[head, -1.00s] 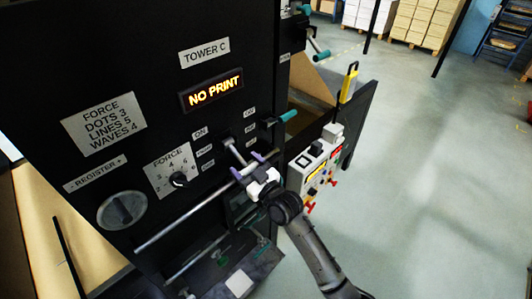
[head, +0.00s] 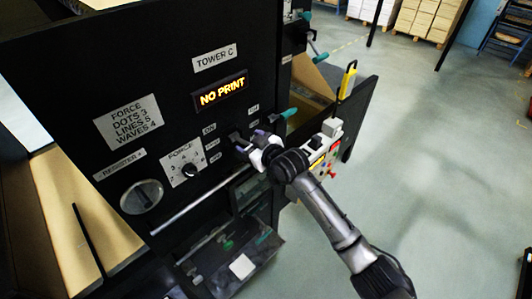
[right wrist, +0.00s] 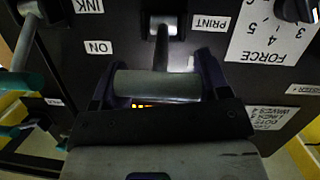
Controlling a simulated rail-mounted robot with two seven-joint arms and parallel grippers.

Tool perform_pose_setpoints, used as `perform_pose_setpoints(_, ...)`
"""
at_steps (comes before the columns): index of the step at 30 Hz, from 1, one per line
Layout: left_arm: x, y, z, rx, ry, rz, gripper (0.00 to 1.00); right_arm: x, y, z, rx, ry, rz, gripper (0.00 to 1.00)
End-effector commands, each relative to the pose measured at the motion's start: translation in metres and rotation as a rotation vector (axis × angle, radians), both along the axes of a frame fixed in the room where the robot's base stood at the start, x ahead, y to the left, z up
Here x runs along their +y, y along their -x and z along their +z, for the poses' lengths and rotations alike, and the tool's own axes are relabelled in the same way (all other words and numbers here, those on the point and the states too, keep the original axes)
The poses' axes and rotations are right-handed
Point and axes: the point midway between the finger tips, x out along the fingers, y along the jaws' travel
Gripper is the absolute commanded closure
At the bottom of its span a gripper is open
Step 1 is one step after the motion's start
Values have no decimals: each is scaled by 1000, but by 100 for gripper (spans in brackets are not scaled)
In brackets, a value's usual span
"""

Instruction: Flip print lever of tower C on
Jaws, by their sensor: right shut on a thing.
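Tower C (head: 150,75) is a black panel with a white name label. Its amber display (head: 221,92) reads NO PRINT. The print lever (right wrist: 160,85) shows in the right wrist view as a grey cylindrical crossbar on a stem. The stem comes out beside the PRINT label, and the bar lies near the level of the ON label. My right gripper (head: 258,143) is shut on this bar, one purple finger at each end in the right wrist view (right wrist: 152,78). In the head view the hand hides most of the lever. My left gripper is not in view.
A second lever with a teal handle (head: 289,113) is just right of the hand. A force dial (head: 189,171), a register knob (head: 141,197) and a long rail (head: 190,211) are to the left. A white control box (head: 325,150) stands at the right.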

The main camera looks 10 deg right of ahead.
Motion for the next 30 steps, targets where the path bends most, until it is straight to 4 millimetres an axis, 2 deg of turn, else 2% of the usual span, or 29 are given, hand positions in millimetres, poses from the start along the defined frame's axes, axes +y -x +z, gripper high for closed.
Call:
perform_pose_setpoints(6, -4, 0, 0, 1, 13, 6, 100, 11, -6, 8, -6, -9, 20, 73)
perform_pose_setpoints(30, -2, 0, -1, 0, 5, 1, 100, 12, -6, 4, -1, -6, 21, 74)
